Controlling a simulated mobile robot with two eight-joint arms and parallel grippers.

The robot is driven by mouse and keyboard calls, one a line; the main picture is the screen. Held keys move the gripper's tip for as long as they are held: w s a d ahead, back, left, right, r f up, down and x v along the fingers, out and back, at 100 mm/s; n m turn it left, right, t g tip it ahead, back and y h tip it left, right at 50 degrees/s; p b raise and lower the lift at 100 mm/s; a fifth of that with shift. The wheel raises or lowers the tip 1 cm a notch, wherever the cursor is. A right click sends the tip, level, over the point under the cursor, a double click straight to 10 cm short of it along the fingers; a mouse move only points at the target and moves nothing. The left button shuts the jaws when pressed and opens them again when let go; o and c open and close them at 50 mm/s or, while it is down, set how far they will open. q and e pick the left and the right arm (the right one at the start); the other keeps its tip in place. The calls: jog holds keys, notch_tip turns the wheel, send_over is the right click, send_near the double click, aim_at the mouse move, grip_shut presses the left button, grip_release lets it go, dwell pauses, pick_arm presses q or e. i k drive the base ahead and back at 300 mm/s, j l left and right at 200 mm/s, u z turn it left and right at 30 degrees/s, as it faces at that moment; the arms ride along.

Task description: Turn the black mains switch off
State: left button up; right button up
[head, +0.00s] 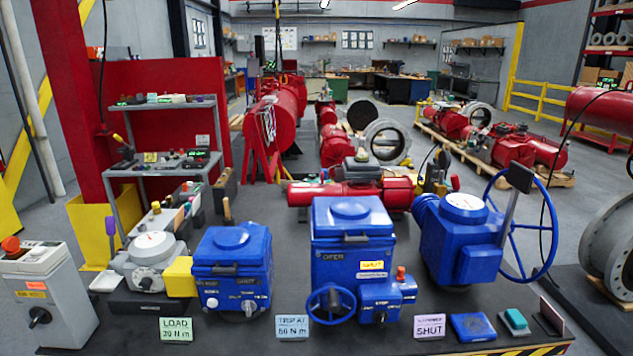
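The black mains switch (40,317) appears to be the rotary knob low on the front of a grey box (78,300) at the far left of the bench. Its handle looks tilted, but its marked position is too small to read. Neither of my grippers shows in the head view, and nothing is seen touching the switch.
Right of the box stand a grey gauge unit (152,255), blue actuators (232,250) (350,225) (462,240) and a blue handwheel (331,303). Cards such as the LOAD card (176,329) stand along the front. A small gap separates the box from the gauge unit.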

aim_at(40, 315)
jog(key=u, duration=1.65)
